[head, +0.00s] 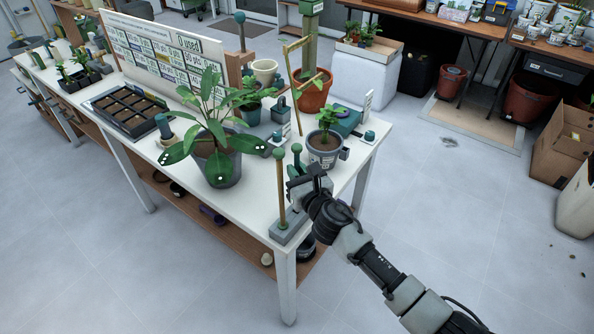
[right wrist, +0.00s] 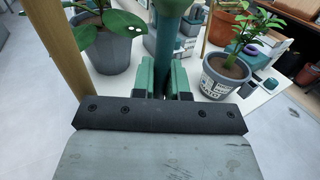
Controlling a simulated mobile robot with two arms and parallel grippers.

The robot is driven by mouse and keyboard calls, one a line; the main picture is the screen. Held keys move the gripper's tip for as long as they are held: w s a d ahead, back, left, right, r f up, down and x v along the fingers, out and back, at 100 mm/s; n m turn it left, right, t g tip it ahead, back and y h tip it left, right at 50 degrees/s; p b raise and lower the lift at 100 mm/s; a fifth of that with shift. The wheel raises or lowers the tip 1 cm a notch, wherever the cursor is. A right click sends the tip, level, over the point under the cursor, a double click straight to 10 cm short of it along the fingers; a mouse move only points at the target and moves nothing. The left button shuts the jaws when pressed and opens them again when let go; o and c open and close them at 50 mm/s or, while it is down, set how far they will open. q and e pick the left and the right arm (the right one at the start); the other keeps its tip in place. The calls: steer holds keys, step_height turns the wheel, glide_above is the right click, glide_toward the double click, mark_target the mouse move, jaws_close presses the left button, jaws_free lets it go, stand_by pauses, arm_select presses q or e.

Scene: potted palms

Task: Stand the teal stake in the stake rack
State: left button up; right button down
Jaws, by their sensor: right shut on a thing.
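The teal stake (head: 297,150) has a round teal head and stands roughly upright in my right gripper (head: 301,173). In the right wrist view its dark teal shaft (right wrist: 170,45) rises between the two green-padded fingers (right wrist: 165,80), which are shut on it. Its lower end is hidden behind the gripper. The grey stake rack (head: 285,234) is at the table's near corner, below and left of the gripper. A wooden stake with a green ball top (head: 280,190) stands in it; its shaft is also at the left of the wrist view (right wrist: 57,45). My left gripper is out of view.
A large leafy plant in a grey pot (head: 219,170) stands left of the rack. A small potted plant (head: 323,150) stands just behind the gripper. Behind it are a teal box (head: 345,120) and a terracotta pot (head: 313,97).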

mark_target(298, 158)
steer(key=shift+f+b, duration=1.25)
steer(key=shift+f, duration=0.2)
steer(key=c, duration=1.1)
jaws_free()
steer(key=shift+o, duration=0.6)
steer(key=o, duration=0.4)
step_height(298, 158, up, 8)
steer(key=p, duration=0.8)
steer(key=shift+r, duration=0.1)
